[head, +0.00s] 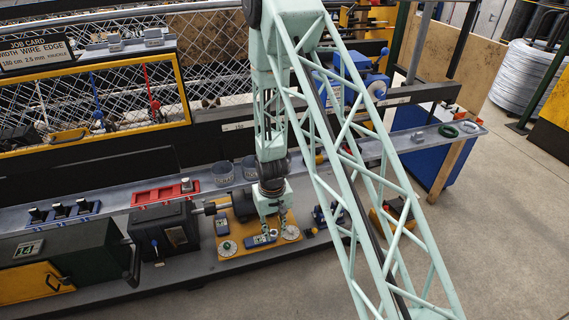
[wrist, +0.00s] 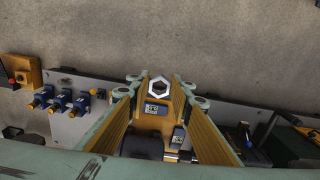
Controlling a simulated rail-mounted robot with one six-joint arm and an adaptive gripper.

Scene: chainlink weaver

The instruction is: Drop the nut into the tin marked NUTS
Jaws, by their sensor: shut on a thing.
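My gripper (wrist: 160,84) is shut on a silver hex nut (wrist: 160,88), held between its fingertips in the wrist view. In the head view my gripper (head: 266,234) points down over a yellow board (head: 232,247) on the bench; I cannot make out the nut there. Two grey tins stand on the shelf behind the board, a left tin (head: 223,174) and a right tin (head: 250,168), left of my arm. Their lettering is too small to read, so I cannot tell which is marked NUTS. The right tin is close beside my arm.
A red tray (head: 165,193) sits on the shelf left of the tins.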

